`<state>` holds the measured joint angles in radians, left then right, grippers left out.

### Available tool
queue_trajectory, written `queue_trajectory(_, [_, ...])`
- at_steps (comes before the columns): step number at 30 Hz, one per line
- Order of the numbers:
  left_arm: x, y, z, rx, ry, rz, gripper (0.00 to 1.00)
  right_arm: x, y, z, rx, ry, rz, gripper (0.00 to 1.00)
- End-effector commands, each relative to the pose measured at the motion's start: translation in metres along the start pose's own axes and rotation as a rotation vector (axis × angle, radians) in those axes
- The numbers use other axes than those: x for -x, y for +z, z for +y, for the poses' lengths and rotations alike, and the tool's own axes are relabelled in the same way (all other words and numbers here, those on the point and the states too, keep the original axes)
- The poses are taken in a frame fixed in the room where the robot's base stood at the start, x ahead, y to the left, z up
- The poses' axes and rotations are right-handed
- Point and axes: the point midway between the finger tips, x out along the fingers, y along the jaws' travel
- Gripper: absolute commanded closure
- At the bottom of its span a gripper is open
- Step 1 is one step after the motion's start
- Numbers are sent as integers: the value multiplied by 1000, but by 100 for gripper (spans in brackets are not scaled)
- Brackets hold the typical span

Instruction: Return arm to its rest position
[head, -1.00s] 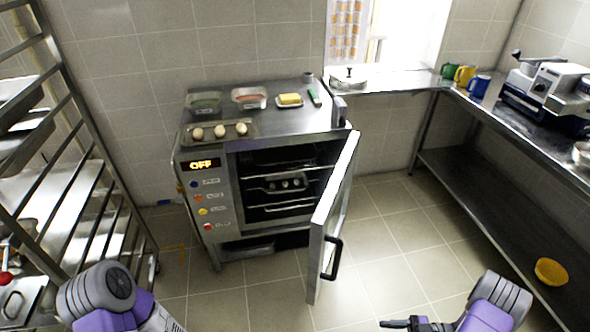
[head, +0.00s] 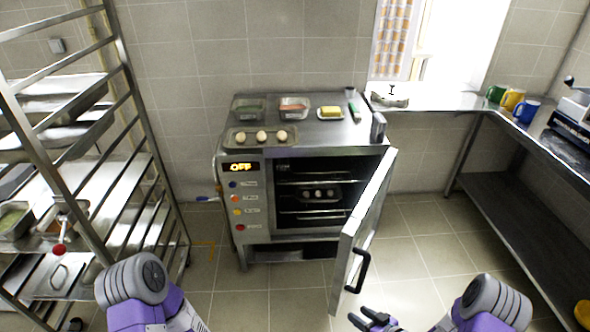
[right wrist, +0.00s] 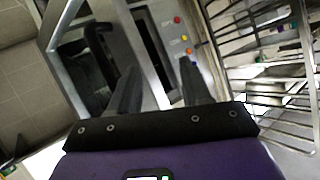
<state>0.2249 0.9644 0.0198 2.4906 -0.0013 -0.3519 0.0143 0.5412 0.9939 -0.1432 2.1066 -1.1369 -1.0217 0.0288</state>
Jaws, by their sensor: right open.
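My right gripper (head: 374,320) is at the bottom of the head view, to the right of the open oven door (head: 362,232) and apart from its dark handle. In the right wrist view its two dark fingers (right wrist: 155,90) are spread with nothing between them. The oven door and its handle (right wrist: 98,32) show beyond the fingers there. My left arm (head: 140,285) comes in at the bottom left of the head view. Its gripper is outside the picture. The oven (head: 255,225) stands in the middle with its display reading OFF. A tray of small items (head: 318,193) is inside it.
A metal rack (head: 150,160) with trays stands at the left. On the oven top are a tray with several round pale pieces (head: 235,139), a butter dish (head: 330,113) and other dishes. A counter (head: 558,160) with mugs (head: 511,100) is at the right. The floor (head: 425,240) between is clear.

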Motion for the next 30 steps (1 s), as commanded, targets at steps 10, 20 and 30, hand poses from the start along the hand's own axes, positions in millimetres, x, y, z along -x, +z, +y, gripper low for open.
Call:
queue_trajectory(10, [8,0,3,0,0,0,70,8,70,-99,-458,201,-530,52])
queue_trajectory(20, [11,0,4,0,0,0,70,56,107,-175,-698,274,-859,52])
queue_trajectory(30, [11,0,4,0,0,0,70,59,108,-178,-711,279,-873,57])
